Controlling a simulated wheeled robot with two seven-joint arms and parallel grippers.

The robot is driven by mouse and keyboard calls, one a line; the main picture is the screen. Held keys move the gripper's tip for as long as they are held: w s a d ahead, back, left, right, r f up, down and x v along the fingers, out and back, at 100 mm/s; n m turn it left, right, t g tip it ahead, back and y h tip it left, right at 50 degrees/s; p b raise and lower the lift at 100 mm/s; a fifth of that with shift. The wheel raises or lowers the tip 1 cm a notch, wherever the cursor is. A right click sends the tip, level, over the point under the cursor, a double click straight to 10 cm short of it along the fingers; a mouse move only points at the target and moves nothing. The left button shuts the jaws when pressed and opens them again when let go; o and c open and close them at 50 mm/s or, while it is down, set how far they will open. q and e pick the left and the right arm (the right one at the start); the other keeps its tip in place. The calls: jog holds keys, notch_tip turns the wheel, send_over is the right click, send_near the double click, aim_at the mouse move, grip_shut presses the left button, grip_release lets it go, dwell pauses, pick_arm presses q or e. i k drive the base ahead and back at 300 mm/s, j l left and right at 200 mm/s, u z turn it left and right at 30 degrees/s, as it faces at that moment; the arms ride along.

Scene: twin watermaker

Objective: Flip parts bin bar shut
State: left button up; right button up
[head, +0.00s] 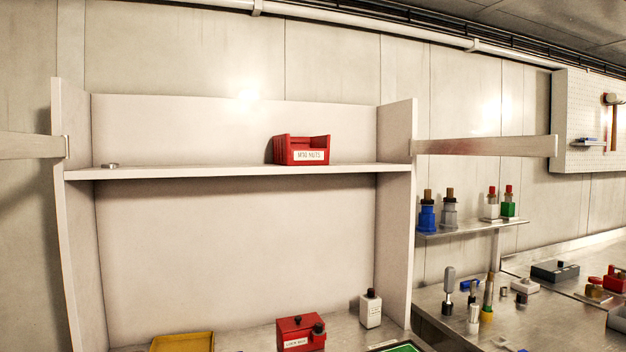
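A red parts bin (301,150) with a white label stands on the white shelf (200,171), right of its middle. A flat metal bar (485,146) joins the front edge of the shelf unit's right upright and sticks out to the right, away from the shelf front. A similar bar (32,146) sticks out to the left from the left upright and runs off the picture. No bar crosses in front of the bin. A small metal part (111,165) lies at the shelf's left end. Neither gripper is in view.
Below the shelf are a yellow tray (183,342), a red box (301,333) and a white bottle (371,308). A small side shelf (470,230) holds several bottles under the right bar. A steel bench at right carries tools. The space before the shelf is clear.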

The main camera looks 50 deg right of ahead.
aim_at(545, 146)
jog(key=k+l+z, duration=0.1)
jog(key=l, duration=0.6)
jog(key=k+l+z, duration=0.1)
jog(key=k+l, duration=0.15)
jog(key=l, duration=0.5)
jog(key=k+l+z, duration=0.15)
jog(key=l, duration=0.6)
jog(key=k+l+z, duration=0.1)
jog(key=l, duration=0.65)
jog(key=k+l+z, duration=0.1)
jog(key=l, duration=0.65)
